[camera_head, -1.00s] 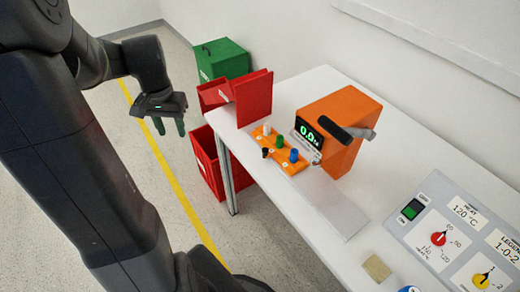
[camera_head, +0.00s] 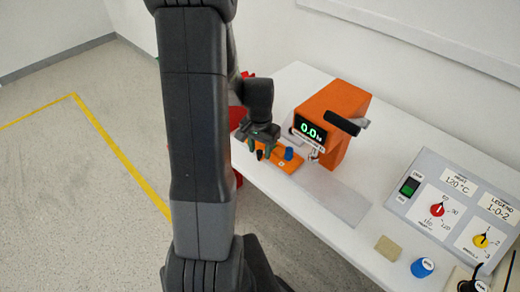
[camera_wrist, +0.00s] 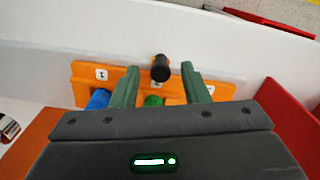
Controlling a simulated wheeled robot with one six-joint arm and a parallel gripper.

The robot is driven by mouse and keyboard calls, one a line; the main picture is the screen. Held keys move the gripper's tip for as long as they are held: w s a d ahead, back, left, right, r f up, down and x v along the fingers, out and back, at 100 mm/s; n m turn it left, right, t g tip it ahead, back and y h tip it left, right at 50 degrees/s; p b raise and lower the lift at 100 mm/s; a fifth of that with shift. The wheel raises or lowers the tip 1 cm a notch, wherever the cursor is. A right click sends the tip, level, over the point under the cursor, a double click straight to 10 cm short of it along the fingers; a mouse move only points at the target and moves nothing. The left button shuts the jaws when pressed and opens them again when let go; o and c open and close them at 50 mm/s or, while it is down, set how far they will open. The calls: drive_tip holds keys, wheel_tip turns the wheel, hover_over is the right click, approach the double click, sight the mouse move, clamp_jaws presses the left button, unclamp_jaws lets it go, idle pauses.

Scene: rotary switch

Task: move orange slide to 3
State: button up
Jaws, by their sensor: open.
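The orange slide board (camera_head: 292,167) lies on the white table, and it also shows in the wrist view (camera_wrist: 84,72). It carries a black knob (camera_wrist: 160,68), a blue peg (camera_wrist: 98,99) and a green peg (camera_wrist: 153,101). The black knob stands near the middle of the board's edge. A label reading 1 (camera_wrist: 101,74) is at the left in the wrist view; the other labels are partly hidden or unreadable. My gripper (camera_head: 261,149) is open over the board, with its green fingers on either side of the black knob, apart from it in the wrist view.
An orange box with a 0.0 display (camera_head: 334,112) and a dark lever stands beside the board. A red container (camera_wrist: 288,122) is close to my gripper on the right. A control panel (camera_head: 456,215), a tan block (camera_head: 388,249) and a blue knob (camera_head: 422,267) are farther along the table.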

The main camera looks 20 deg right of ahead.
drive_tip(key=shift+f, duration=0.4)
clamp_jaws()
drive_tip(key=shift+s+d+b, duration=0.15)
drive_tip(key=shift+s+d, duration=0.15)
drive_tip(key=shift+s, duration=0.4)
drive_tip(key=shift+s+d+b, duration=0.1)
drive_tip(key=shift+s+d, duration=0.2)
drive_tip(key=shift+s, duration=0.45)
drive_tip(key=shift+s+d+b, duration=0.15)
drive_tip(key=shift+s+d, duration=0.15)
drive_tip(key=shift+s, duration=0.4)
unclamp_jaws()
drive_tip(key=shift+w+a, duration=0.1)
